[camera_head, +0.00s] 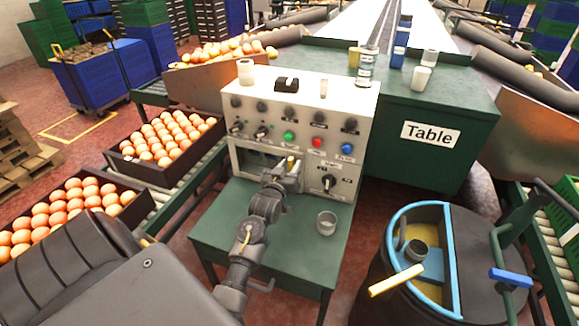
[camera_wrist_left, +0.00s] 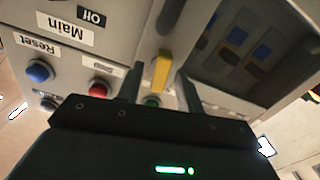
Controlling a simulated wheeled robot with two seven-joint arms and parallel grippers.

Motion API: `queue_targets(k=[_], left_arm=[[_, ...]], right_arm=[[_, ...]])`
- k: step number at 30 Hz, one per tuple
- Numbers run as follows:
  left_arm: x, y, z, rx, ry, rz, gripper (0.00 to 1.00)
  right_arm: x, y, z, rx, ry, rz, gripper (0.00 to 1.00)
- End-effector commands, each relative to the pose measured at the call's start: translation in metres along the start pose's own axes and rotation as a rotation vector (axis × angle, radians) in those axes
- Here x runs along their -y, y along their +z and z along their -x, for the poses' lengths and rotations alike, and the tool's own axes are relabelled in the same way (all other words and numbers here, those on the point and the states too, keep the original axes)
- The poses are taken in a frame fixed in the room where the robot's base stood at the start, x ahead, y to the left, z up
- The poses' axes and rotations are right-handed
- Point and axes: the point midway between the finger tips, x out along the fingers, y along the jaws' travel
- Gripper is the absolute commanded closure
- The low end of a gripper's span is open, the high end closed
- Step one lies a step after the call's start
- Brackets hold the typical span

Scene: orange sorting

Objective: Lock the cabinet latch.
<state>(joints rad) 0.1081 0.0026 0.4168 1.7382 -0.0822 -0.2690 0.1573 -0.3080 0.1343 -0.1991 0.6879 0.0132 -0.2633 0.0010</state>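The grey control cabinet (camera_head: 300,100) stands on a green table, with knobs and coloured buttons on its front. The yellow latch handle (camera_head: 291,162) is low on that front, beside a dark recess or window. In the left wrist view the latch handle (camera_wrist_left: 161,72) points along the picture's vertical. My left gripper (camera_head: 284,178) is at the cabinet front. In the wrist view its two fingers (camera_wrist_left: 157,88) are apart, one on each side of the handle, with visible gaps. Whether the latch is locked, I cannot tell. My right gripper is not in view.
A clear cup (camera_head: 326,223) stands on the green table (camera_head: 300,255) right of my left arm. A dark barrel (camera_head: 380,262) is at the right. Egg-like orange fruit fill crates (camera_head: 150,180) at left. Blue (camera_wrist_left: 40,71) and red (camera_wrist_left: 99,88) buttons are close to the gripper.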

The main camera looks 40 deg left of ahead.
Motion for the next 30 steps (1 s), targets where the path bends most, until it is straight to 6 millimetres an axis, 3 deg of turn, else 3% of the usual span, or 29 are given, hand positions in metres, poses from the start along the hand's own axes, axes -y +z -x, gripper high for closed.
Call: queue_targets(k=[8,16,30], left_arm=[[0.000,0.000,-0.001,0.001,0.000,0.000,0.64],[0.000,0.000,-0.001,0.001,0.000,0.000,0.99],[0.000,-0.002,-0.001,0.002,0.000,0.084,1.00]], right_arm=[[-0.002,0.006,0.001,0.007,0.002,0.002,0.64],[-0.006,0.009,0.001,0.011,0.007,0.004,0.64],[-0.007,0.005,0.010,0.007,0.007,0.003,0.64]])
